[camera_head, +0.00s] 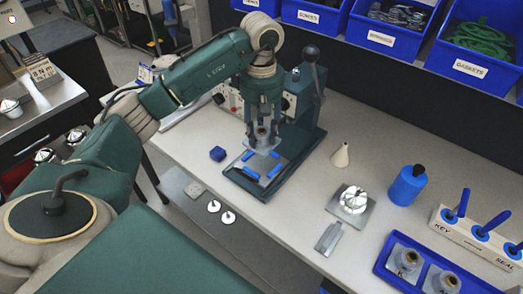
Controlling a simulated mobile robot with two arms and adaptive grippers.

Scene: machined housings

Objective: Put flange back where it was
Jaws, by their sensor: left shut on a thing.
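My left gripper (262,134) reaches down over the green press and is shut on a small grey part with a brownish round bore (262,131), apparently the flange. The part is largely hidden between the fingers. Just below it is a flat grey plate (264,163) with blue locating strips, on the green press base (247,184). I cannot tell whether the held part touches the plate. Similar grey parts with brownish bores (407,260) stand in a blue tray (383,270) at the lower right. My right gripper is not in view.
The press lever (312,60) rises close behind the gripper. Blue bins (380,35) line the back.

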